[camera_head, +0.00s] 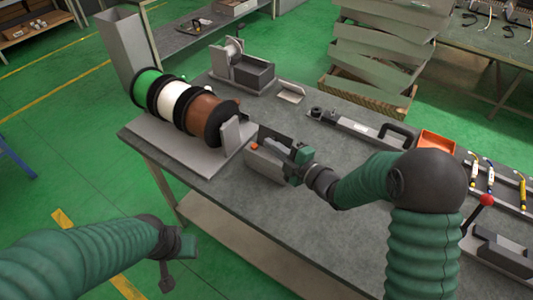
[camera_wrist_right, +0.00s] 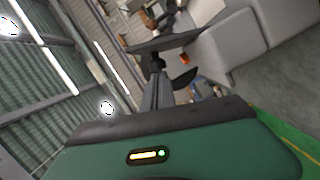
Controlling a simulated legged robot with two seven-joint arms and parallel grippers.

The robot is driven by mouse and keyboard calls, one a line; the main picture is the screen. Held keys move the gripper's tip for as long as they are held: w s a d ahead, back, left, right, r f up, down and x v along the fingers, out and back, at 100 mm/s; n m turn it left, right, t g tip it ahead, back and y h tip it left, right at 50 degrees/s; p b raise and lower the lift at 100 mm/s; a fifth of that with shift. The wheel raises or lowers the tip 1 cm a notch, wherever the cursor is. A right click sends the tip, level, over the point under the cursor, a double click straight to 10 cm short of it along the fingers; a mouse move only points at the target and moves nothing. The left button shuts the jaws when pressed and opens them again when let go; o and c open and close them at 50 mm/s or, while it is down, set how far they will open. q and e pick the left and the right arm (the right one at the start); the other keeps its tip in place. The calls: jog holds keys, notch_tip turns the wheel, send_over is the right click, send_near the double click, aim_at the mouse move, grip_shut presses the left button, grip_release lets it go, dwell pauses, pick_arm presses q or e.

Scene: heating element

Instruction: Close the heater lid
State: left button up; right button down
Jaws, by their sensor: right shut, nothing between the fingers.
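The heater (camera_head: 264,165) is a small grey metal box with an orange part on its left end, near the table's front edge. Its dark lid (camera_head: 276,137) stands tilted up at the back, so the lid looks open. My right gripper (camera_head: 297,160) is at the heater's right end, close to the lid; I cannot tell whether they touch. In the right wrist view its fingers (camera_wrist_right: 158,88) are together and empty, with a dark flat plate (camera_wrist_right: 165,42), probably the lid, just beyond the tips. My left gripper (camera_head: 167,274) hangs off the table's front side; its jaw opening is unclear.
Green, white and brown cable spools (camera_head: 180,105) stand on a base left of the heater. A dark box with a small reel (camera_head: 252,72) is behind. A rail with a black handle (camera_head: 365,130) and an orange bin (camera_head: 436,142) lie to the right. Bare tabletop lies in front.

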aim_at(280, 136)
jog(key=w+d+m+p, duration=0.1)
jog(key=m+p, duration=0.1)
jog(key=w+d+r+m+g+p, duration=0.1)
jog(key=m, duration=0.1)
jog(key=shift+w+d+p, duration=0.1)
jog(key=shift+w+p, duration=0.3)
jog(key=shift+w+d+f+m+g+p, duration=0.1)
jog(key=shift+w+d+m+g+p, duration=0.25)
jog(key=shift+m+p, duration=0.25)
jog(key=shift+w+d+m+g+p, duration=0.25)
jog(key=shift+w+m+p, duration=0.15)
jog(key=shift+m+p, duration=0.2)
jog(key=shift+w+d+f+m+g+p, duration=0.15)
jog(key=shift+w+d+f+m+p, duration=0.15)
jog(key=shift+m+p, duration=0.2)
jog(key=shift+w+d+f+m+g+p, duration=0.1)
jog(key=shift+w+f+m+g+p, duration=0.05)
jog(key=shift+w+m+p, duration=0.3)
jog(key=shift+w+d+f+m+g+y, duration=0.35)
jog(key=shift+w+f+m, duration=0.1)
jog(key=shift+m, duration=0.3)
jog(key=shift+w+d+f, duration=0.4)
jog(key=shift+f, duration=0.1)
jog(key=shift+w+f, duration=0.1)
jog(key=shift+f, duration=0.05)
jog(key=shift+d+f+b, duration=0.1)
jog(key=shift+b, duration=0.2)
